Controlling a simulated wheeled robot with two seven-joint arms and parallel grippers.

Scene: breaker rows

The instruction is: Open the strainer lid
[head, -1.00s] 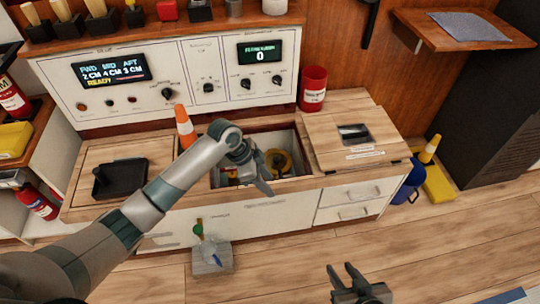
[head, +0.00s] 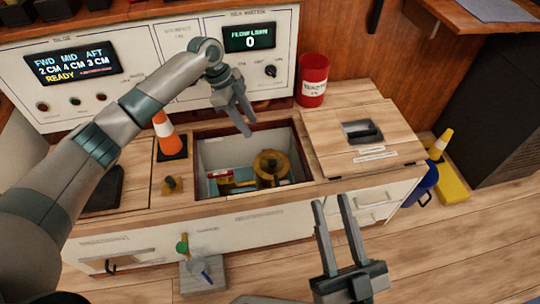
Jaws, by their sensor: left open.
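A round brass strainer (head: 271,168) sits in the open well (head: 215,150) in the counter. Its round top faces up and looks closed; I cannot make out a separate lid edge. My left gripper (head: 250,127) is open and empty above the back of the well, up and left of the strainer and apart from it. My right gripper (head: 330,200) is open and empty in front of the counter, below and right of the strainer.
A red-marked part (head: 225,179) lies left of the strainer in the well. A wooden hatch panel (head: 330,120) with a dark handle is to the right. An orange cone (head: 166,130), a small brass knob (head: 172,184) and a red can (head: 313,75) stand around.

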